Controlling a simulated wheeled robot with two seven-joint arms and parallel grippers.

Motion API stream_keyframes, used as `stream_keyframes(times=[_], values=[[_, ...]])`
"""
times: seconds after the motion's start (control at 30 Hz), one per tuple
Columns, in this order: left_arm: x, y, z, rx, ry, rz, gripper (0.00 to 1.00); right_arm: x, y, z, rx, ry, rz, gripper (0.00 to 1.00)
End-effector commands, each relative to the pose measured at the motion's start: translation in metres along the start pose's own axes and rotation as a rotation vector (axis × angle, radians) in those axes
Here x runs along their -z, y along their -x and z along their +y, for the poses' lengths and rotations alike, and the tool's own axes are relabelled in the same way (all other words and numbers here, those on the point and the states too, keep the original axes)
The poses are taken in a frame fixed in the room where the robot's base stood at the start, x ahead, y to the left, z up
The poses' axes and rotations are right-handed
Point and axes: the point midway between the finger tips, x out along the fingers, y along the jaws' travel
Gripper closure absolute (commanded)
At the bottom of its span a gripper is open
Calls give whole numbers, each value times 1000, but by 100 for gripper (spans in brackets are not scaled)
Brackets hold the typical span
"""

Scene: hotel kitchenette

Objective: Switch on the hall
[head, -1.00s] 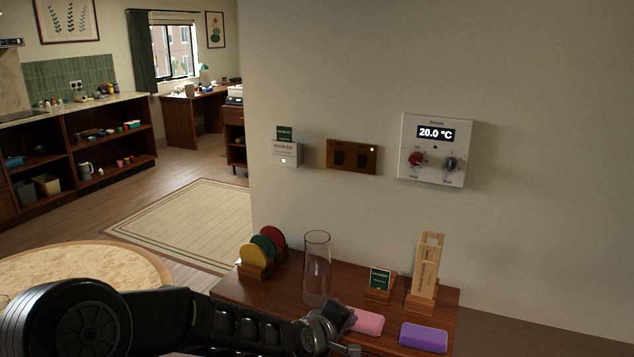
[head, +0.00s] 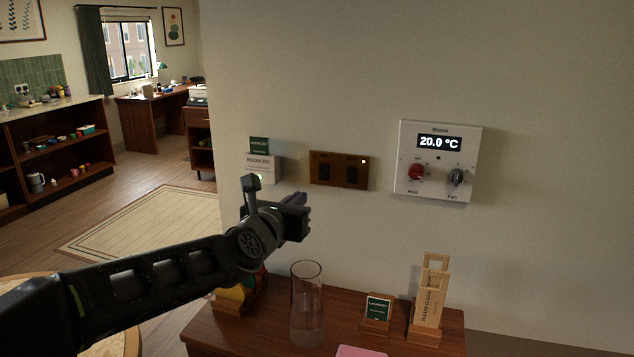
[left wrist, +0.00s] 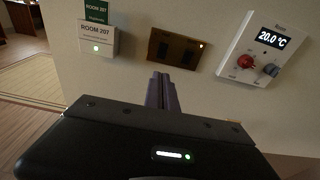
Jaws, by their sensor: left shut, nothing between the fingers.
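A brown switch plate (head: 339,171) with two dark rockers is on the wall, with a small lit dot at its upper right. It also shows in the left wrist view (left wrist: 176,49). The labels on it are too small to read. My left gripper (head: 303,200) is shut and empty, in front of the wall just below and left of the plate in the head view. In the left wrist view its closed fingers (left wrist: 162,92) point at the wall below the plate. I cannot tell any contact. My right gripper is not in view.
A white ROOM 207 card box (left wrist: 97,39) with a green card is left of the plate. A thermostat (head: 437,162) reading 20.0 °C is to the right. Below, a wooden table holds a glass cylinder (head: 306,308), a small green sign (head: 377,309) and wooden door hangers (head: 430,299).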

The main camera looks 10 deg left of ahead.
Motion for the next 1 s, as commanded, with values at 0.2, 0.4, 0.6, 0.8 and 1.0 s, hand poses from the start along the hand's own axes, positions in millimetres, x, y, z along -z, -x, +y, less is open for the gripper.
stream_keyframes(times=[0.2, 0.4, 0.6, 0.8, 1.0], values=[[0, 0, 0, 0, -3, 0, 100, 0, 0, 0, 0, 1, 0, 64], [-1, -9, 0, 1, -2, 2, 100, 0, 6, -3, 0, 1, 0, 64], [-3, -34, -1, 2, -2, 2, 100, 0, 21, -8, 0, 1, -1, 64], [-4, -73, -1, 3, -1, 4, 100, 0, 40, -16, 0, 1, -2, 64], [-4, -111, -1, 2, -3, 2, 100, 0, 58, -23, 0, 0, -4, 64]])
